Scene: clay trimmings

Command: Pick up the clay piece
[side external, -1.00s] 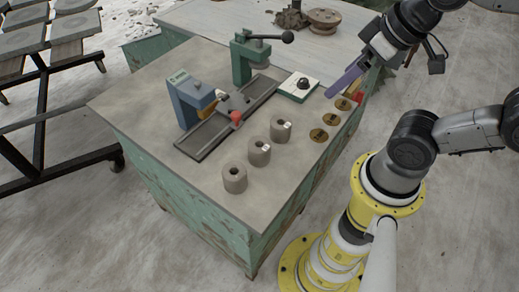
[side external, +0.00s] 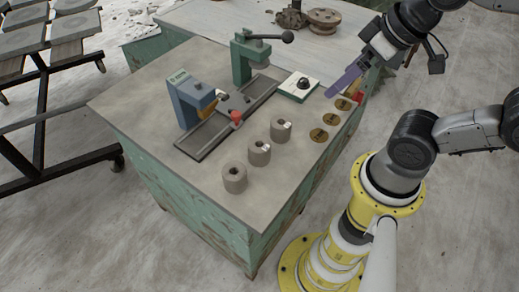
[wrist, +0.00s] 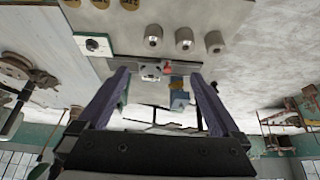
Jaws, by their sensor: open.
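Three grey cylinders with a hole in the top stand in a diagonal row on the workbench: a near one (side external: 235,180), a middle one (side external: 258,154) and a far one (side external: 281,130). They also show in the wrist view (wrist: 184,40). I cannot tell which of these is the clay piece. My gripper (side external: 332,93), with purple fingers, is above the bench's right side, apart from the cylinders. In the wrist view my gripper (wrist: 159,74) is open, with nothing held between its fingers.
A blue machine (side external: 188,98) and a green lever press (side external: 242,62) stand along a dark rail (side external: 190,148). A white box with a black knob (side external: 291,87) is near my gripper. Gold discs (side external: 318,135) line the right edge. The bench's front left is clear.

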